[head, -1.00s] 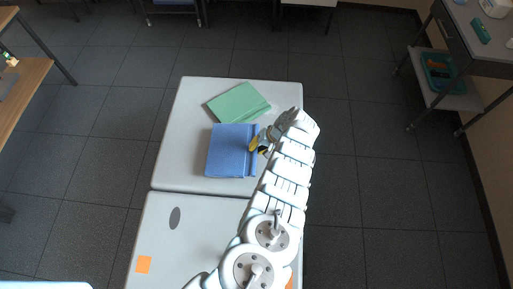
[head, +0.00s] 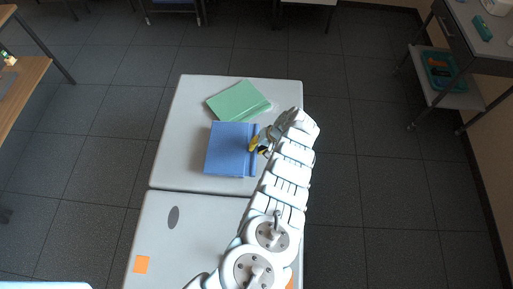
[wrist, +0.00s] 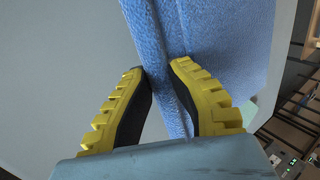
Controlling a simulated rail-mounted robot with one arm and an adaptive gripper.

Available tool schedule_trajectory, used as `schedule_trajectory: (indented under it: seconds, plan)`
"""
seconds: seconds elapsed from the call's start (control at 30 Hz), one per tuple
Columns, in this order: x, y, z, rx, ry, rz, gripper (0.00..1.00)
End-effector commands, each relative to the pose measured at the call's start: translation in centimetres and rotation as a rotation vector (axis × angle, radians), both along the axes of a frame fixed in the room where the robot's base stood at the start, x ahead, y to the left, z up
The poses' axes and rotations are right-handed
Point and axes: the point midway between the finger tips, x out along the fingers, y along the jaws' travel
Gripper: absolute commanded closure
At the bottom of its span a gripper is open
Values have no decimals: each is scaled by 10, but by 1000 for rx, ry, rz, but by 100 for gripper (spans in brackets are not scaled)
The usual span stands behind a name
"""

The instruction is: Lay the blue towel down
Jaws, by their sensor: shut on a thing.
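The blue towel (head: 229,150) is a flat folded rectangle over the far white table section, with a fold or ridge along its right side. My gripper (head: 259,143) reaches the towel's right edge from the right. In the wrist view my gripper's yellow and black fingers (wrist: 159,76) are closed on a ridge of the blue towel (wrist: 225,40), with a narrow gap showing between the tips. Whether the towel touches the table below is hard to tell.
A green folded towel (head: 238,101) lies just beyond the blue one. The white table (head: 176,165) has free room to the left of the towels. Its near section (head: 195,235) carries a grey oval (head: 173,217) and an orange square (head: 142,264).

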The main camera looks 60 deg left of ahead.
Motion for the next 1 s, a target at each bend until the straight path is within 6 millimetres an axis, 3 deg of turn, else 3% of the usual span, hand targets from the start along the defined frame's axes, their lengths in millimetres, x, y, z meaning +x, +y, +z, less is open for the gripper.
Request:
schedule_trajectory:
  seconds: [1.0]
  plan:
    - [-1, 0, -17, -1, 0, 1, 100]
